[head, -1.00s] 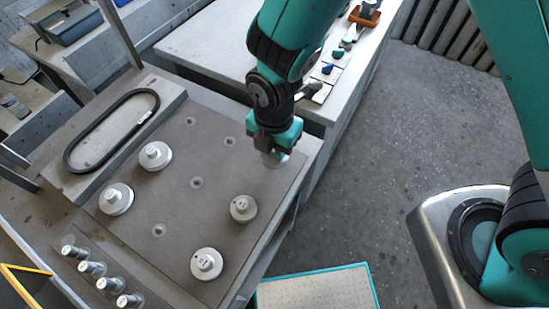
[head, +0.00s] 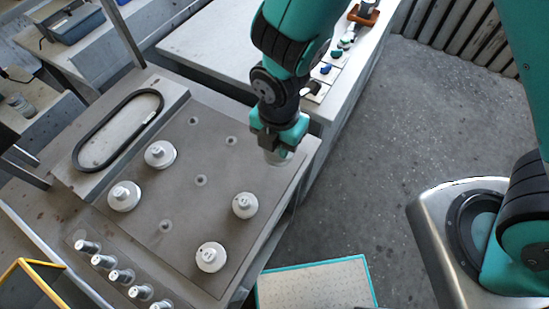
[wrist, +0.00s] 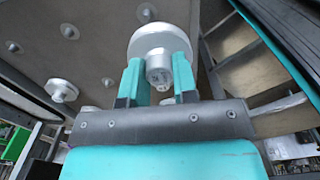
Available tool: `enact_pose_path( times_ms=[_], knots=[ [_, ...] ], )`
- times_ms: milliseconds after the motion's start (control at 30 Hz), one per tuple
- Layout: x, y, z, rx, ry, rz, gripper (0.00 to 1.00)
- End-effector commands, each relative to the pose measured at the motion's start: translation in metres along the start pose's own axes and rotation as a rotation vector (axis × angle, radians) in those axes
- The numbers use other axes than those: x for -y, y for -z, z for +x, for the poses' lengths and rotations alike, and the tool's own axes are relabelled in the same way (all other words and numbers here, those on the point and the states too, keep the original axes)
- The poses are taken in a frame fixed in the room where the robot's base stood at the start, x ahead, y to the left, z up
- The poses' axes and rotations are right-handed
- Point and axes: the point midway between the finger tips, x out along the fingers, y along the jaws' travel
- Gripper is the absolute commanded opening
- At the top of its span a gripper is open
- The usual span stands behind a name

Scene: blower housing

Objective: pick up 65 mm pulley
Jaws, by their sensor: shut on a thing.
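My gripper (head: 279,146) is over the right corner of the grey plate (head: 215,170). It is shut on a pale metal pulley (head: 278,158), partly hidden below the jaws in the head view. In the wrist view the pulley (wrist: 155,38) shows as a round disc, its hub between the two teal fingers (wrist: 158,80). I cannot read its size, nor tell whether it is clear of the plate. Several similar pulleys stand on the plate: two at the left (head: 160,154) (head: 124,196), one at the right (head: 245,206) and one near the front (head: 211,257).
A black belt (head: 118,130) lies on a raised block left of the plate. Several metal pins (head: 104,262) stand at the front left. A teal-edged tray (head: 315,286) is at the bottom. A bench with small coloured parts (head: 327,69) stands behind my gripper.

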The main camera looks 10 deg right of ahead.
Motion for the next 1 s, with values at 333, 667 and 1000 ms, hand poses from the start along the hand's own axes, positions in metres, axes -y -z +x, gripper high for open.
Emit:
enact_pose_path(
  times_ms=[333,667,1000],
  knots=[
    [0.029,0.022,-0.009,0.000,0.000,-0.003,0.03],
    [0.054,0.039,-0.016,0.000,0.000,-0.002,0.03],
    [0.057,0.041,-0.016,0.000,0.000,0.000,0.03]
  ],
)
